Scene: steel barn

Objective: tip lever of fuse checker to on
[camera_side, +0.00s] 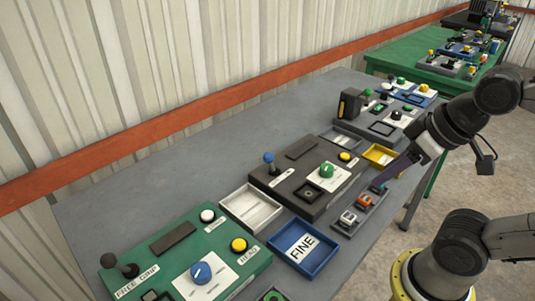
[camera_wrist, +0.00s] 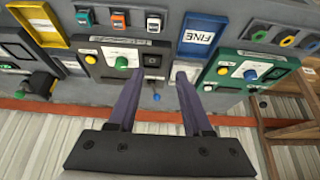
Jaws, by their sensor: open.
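No label clearly reads fuse checker, so I cannot tell for sure which box it is. A dark grey box (camera_side: 318,207) in mid-table has a lever with a blue knob (camera_side: 269,158), a green dial and a yellow button. A green box (camera_side: 227,245) in front has a black-knobbed lever (camera_side: 121,266), a blue dial and white and yellow buttons. My gripper (camera_wrist: 160,76) is open and empty, its purple fingers apart over the dark box (camera_wrist: 108,72) in the wrist view. The blue knob (camera_wrist: 156,97) shows between the fingers there. In the side view the fingers (camera_side: 388,174) are right of the dark box.
A blue tray marked FINE (camera_side: 324,262), a white tray (camera_side: 251,221) and a yellow tray (camera_side: 391,165) lie around the dark box. A rack of small coloured blocks (camera_side: 345,228) is at its right. More control boxes stand behind. A corrugated wall (camera_side: 200,60) bounds the table's left.

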